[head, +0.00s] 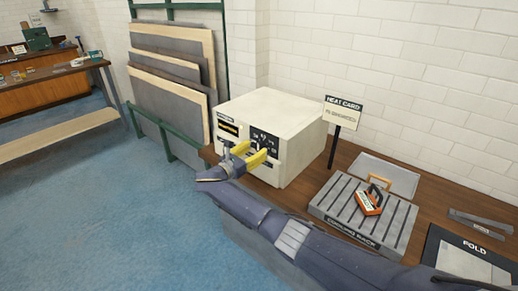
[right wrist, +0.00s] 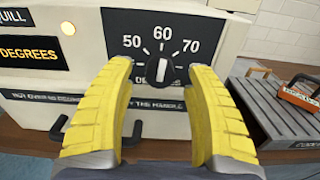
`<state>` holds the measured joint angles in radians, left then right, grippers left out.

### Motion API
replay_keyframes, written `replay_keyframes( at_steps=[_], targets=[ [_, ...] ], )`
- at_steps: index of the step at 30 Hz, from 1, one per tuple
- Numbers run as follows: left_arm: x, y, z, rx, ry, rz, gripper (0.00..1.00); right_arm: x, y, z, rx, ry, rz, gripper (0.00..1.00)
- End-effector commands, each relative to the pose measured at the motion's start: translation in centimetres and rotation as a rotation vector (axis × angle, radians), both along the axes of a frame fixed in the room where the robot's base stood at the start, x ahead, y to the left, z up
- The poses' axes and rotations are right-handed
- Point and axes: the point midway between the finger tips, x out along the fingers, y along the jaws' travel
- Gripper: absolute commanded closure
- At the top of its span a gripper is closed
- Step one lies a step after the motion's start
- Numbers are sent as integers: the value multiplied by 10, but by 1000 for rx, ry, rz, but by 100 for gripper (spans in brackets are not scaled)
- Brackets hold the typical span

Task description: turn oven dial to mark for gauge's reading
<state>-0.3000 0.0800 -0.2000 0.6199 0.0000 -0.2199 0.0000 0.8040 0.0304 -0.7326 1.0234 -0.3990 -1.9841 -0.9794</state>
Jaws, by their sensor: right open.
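The oven (head: 292,122) is a cream box on the wooden bench. Its black dial (right wrist: 160,73) sits on a dark panel marked 50, 60 and 70; its white pointer line stands about upright, toward 60. My right gripper (head: 253,158) is open in front of the panel, its yellow fingers on either side of the dial in the right wrist view, with a gap each side. A display reading "DEGREES" (right wrist: 32,52) is cut off at the left; no gauge value is readable. The heat card (head: 343,112) stands right of the oven, its small text illegible. My left gripper is not in view.
A dark handle (right wrist: 58,128) sticks out below the panel. A slatted grey cooling rack (head: 325,207) with an orange-red tool (head: 369,202) lies right of the oven. Boards (head: 170,85) stand in a green rack behind on the left. The blue floor at left is clear.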

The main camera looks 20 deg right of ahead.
Motion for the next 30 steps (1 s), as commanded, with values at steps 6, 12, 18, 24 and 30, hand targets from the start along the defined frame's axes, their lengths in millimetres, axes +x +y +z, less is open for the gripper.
replay_keyframes(
  at_steps=[6, 12, 18, 24, 30],
  targets=[
    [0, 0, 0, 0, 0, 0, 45, -18, 31, -1, 3, -2, 2, 45],
    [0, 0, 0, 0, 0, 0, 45, -35, 60, -1, 5, -2, 2, 45],
    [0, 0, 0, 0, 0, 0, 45, -52, 87, -1, 5, -2, 2, 45],
    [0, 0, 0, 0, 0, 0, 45, -65, 108, 0, 3, -2, 0, 45],
    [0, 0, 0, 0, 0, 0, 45, -72, 121, 0, 3, -3, 0, 45]
  ],
)
